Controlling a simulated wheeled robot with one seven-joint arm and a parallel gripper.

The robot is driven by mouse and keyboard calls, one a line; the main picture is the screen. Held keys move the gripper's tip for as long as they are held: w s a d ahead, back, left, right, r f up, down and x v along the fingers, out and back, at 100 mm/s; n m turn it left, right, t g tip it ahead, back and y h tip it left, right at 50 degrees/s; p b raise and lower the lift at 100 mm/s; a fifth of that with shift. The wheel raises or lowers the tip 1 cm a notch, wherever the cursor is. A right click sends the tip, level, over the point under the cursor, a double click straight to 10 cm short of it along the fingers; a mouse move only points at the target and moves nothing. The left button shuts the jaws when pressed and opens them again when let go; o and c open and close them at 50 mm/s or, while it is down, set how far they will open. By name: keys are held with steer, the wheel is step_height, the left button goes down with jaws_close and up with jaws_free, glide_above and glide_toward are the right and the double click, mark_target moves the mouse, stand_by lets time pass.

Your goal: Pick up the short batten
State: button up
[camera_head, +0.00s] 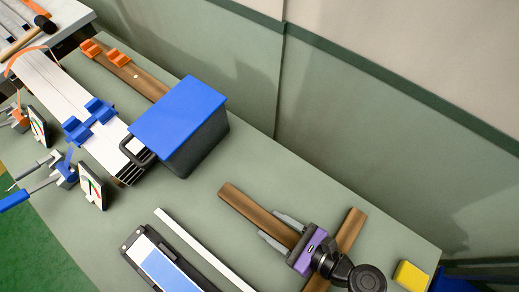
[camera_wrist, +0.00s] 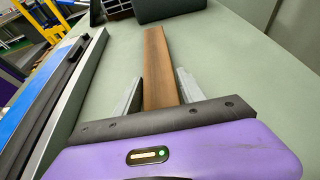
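Two brown wooden battens lie on the green bench. One batten (camera_head: 245,207) runs from the middle of the head view to under my gripper (camera_head: 281,232). The other batten (camera_head: 350,229) lies at an angle across to the right, partly hidden by my wrist. Which is shorter I cannot tell, as both are partly covered. My gripper is open, with a grey finger on each side of the first batten. In the wrist view that batten (camera_wrist: 158,62) runs away between the fingertips (camera_wrist: 158,80), with its near end hidden by the gripper body.
A black bin with a blue lid (camera_head: 180,108) stands behind the battens. A pale strip (camera_head: 205,250) and a long blue and silver case (camera_head: 160,262) lie to the left. A yellow block (camera_head: 411,275) sits near the right edge. A wall (camera_head: 350,120) runs along the back.

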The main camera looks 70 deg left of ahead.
jaws_close()
